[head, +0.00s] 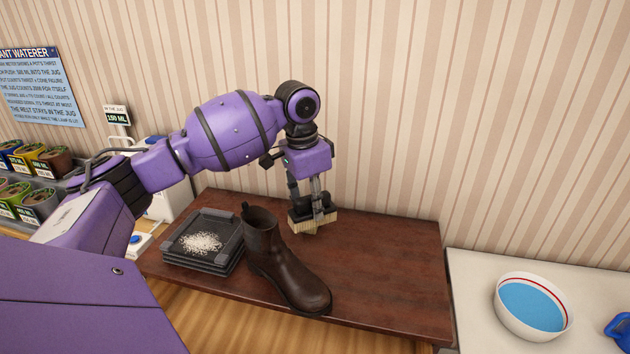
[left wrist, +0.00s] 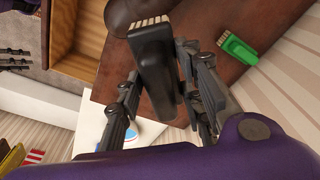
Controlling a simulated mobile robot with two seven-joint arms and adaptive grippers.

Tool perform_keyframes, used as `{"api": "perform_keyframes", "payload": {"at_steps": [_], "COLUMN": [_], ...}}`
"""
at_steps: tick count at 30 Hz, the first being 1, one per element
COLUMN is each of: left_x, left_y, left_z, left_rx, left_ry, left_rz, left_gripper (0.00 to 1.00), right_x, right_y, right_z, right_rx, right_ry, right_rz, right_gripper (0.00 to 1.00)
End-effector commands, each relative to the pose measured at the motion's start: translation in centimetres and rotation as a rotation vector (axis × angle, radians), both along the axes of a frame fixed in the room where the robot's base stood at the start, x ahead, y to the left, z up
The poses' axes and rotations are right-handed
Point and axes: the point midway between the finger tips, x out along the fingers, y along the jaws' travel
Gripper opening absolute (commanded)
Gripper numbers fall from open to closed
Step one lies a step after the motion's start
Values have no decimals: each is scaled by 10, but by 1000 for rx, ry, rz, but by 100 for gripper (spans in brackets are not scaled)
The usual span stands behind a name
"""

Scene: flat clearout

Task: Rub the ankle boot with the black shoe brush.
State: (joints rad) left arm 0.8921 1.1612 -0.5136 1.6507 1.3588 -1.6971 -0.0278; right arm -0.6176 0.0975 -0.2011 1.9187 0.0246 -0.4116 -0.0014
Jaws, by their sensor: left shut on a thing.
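The dark brown ankle boot (head: 285,272) stands upright on the dark wooden table, toe toward the front right. Its dark surface also shows at the top of the left wrist view (left wrist: 128,14). My left gripper (head: 314,203) is shut on the black shoe brush (left wrist: 156,68), behind and right of the boot's shaft. The brush's pale bristles (head: 318,221) face down in the head view. The brush appears apart from the boot in the head view; in the left wrist view its bristle end overlaps the boot, so contact is unclear there. My right gripper is out of view.
A green brush (left wrist: 237,47) lies on the table in the left wrist view. A dark tray (head: 178,257) with white grains sits left of the boot. The table's right part (head: 400,260) is clear. A white bowl of blue liquid (head: 501,308) stands on the right counter.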

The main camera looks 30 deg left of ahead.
Motion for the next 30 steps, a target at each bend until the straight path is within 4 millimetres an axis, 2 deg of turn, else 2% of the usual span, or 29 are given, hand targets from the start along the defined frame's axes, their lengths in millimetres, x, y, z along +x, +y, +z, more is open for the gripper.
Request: {"api": "perform_keyframes", "payload": {"at_steps": [3,15,30], "left_x": [2,3,2], "left_y": [2,8,9], "left_z": [30,60,62], "left_rx": [0,0,-1], "left_ry": [-5,-1,0], "left_rz": [2,6,7], "left_gripper": [0,0,0], "right_x": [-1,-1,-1], "right_y": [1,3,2], "right_z": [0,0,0], "right_rx": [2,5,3], "right_ry": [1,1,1], "right_rz": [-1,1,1], "right_gripper": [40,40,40]}}
